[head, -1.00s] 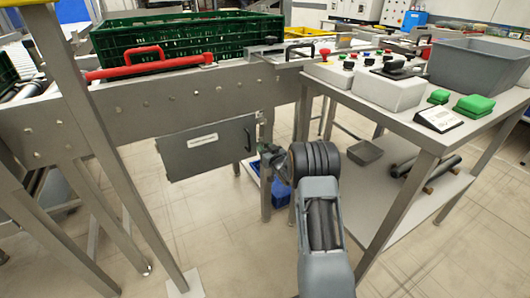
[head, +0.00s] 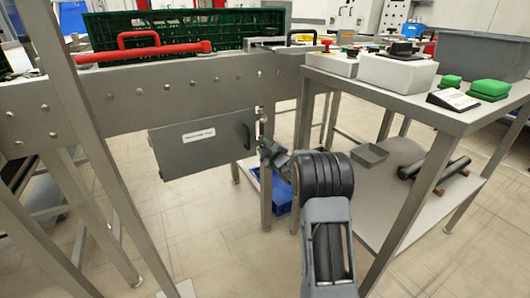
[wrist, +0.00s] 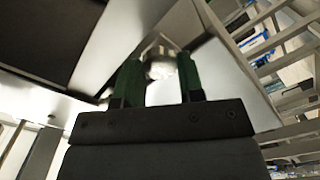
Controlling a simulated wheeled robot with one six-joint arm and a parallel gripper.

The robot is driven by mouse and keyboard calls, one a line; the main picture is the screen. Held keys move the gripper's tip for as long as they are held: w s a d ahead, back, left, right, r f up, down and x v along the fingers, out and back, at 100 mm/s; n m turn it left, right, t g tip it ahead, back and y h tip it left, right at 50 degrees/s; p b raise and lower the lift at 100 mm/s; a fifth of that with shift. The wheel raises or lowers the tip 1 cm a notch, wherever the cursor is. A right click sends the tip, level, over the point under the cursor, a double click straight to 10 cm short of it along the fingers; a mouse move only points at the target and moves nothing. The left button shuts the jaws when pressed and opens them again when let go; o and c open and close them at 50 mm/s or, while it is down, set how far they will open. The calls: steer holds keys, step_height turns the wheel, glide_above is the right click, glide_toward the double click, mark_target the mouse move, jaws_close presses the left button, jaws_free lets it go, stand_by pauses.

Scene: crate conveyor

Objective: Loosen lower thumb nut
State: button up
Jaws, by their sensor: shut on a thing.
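A metallic thumb nut (wrist: 161,66) sits between the two green fingers of my gripper (wrist: 158,84) in the wrist view. The fingers are shut on it, one on each side, and cover part of it. In the head view my gripper (head: 267,149) is at the right edge of a grey hinged panel (head: 188,153), low on the post below the conveyor frame. My own wrist hides much of the gripper there, and the held nut cannot be made out.
A steel table (head: 455,121) with control boxes stands to the right, with a lower shelf (head: 372,205). A slanted steel leg (head: 85,130) stands at left. A blue bin (head: 277,190) is on the floor behind the post. A green crate (head: 190,30) sits above on the conveyor.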

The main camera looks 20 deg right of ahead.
steer(key=n, duration=0.4)
steer(key=shift+n, duration=0.4)
stand_by(0.4)
steer(key=o, duration=0.9)
steer(key=s+p, duration=0.1)
steer(key=s, duration=0.3)
steer(key=s+d+p, duration=0.1)
steer(key=s, duration=0.4)
steer(key=s+p, duration=0.1)
steer(key=s, duration=0.3)
steer(key=shift+s+d+p, duration=0.25)
steer(key=shift+s+p, duration=0.1)
steer(key=shift+s, duration=0.05)
